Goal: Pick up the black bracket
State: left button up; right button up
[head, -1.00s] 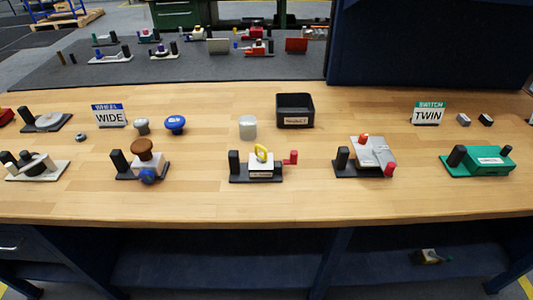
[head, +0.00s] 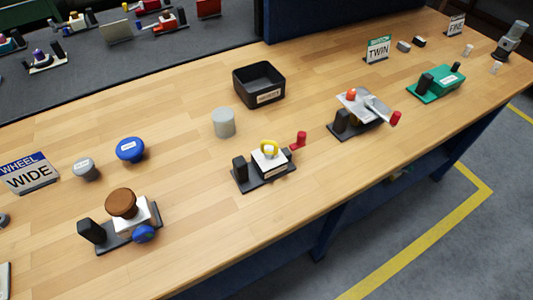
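I cannot tell for sure which thing is the black bracket. Several devices on the wooden bench have black bases with an upright black post. One base (head: 128,243) carries a brown knob (head: 121,203) and a blue knob. A middle base (head: 250,183) carries a white block with a yellow ring and a red lever (head: 298,140). A third base (head: 342,131) carries a silver plate with red ends. A small black block (head: 419,41) lies near the TWIN sign. Neither of my grippers is in view.
A black open bin (head: 259,84) and a grey cylinder (head: 223,122) stand mid-bench. A blue knob (head: 130,149) and a grey knob (head: 85,168) sit by the WIDE sign (head: 29,174). A green device (head: 435,82) stands at right. The bench's front strip is largely clear.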

aim_at(261, 171)
jog(key=l+u, duration=0.65)
jog(key=l, duration=0.3)
jog(key=k+l+u, duration=0.15)
jog(key=l+u, duration=0.2)
jog(key=l, duration=0.1)
